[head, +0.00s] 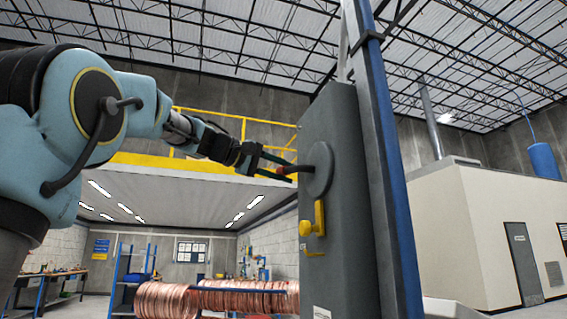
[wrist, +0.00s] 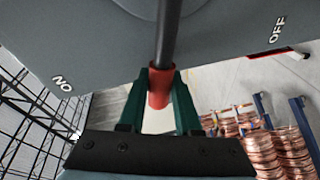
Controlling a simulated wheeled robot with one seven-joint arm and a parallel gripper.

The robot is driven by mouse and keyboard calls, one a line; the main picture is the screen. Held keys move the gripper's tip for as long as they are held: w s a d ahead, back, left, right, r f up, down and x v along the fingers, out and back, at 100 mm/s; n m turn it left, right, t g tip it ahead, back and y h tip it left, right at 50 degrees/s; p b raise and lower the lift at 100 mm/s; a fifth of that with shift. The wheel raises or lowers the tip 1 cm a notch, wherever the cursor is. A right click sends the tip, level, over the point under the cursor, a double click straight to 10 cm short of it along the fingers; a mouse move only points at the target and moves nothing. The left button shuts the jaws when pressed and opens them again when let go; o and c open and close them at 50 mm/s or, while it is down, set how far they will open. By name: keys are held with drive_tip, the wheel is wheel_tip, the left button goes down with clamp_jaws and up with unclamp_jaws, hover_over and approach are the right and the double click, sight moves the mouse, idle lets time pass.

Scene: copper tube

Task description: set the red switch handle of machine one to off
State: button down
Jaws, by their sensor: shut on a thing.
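The switch handle is a dark rod with a red grip (wrist: 158,90); in the head view its red end (head: 290,170) sticks out from a round grey disc (head: 318,170) on the tall grey cabinet (head: 345,225). My gripper (head: 276,166) reaches it from the left. In the wrist view my gripper's green fingers (wrist: 158,88) are shut on the red grip, one on each side. The rod lies between the ON label (wrist: 62,85) at left and the OFF label (wrist: 277,30) at upper right. The rod's base is cut off by the frame's top.
A yellow latch (head: 314,228) sits on the cabinet below the disc. A blue post (head: 384,150) stands along the cabinet's right edge. Copper coils (head: 215,298) lie low behind. The air left of the cabinet, below my arm, looks free.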

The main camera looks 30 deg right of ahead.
drive_tip(key=f+n+g, duration=0.1)
drive_tip(key=f+n, duration=0.3)
drive_tip(key=f, duration=0.1)
drive_tip(key=f+n+g+y, duration=0.1)
drive_tip(key=f+n, duration=0.1)
drive_tip(key=f, duration=0.1)
drive_tip(key=shift+s+a+f+n+g, duration=0.1)
drive_tip(key=shift+s+f+n+g, duration=0.05)
drive_tip(key=shift+s+n+g, duration=0.2)
drive_tip(key=shift+s+a+f+n+g+y+p, duration=0.15)
drive_tip(key=shift+s+f+n+g+p, duration=0.15)
drive_tip(key=shift+s+f+n, duration=0.4)
drive_tip(key=shift+s+d+f+n+g+y+p, duration=0.2)
drive_tip(key=shift+s+f+n, duration=0.3)
drive_tip(key=shift+f+n, duration=0.35)
drive_tip(key=shift+f, duration=0.1)
drive_tip(key=c, duration=0.6)
unclamp_jaws()
drive_tip(key=shift+a, duration=0.2)
drive_tip(key=b+v, duration=0.3)
drive_tip(key=v, duration=0.7)
drive_tip(key=shift+a, duration=0.4)
drive_tip(key=shift+w, duration=0.1)
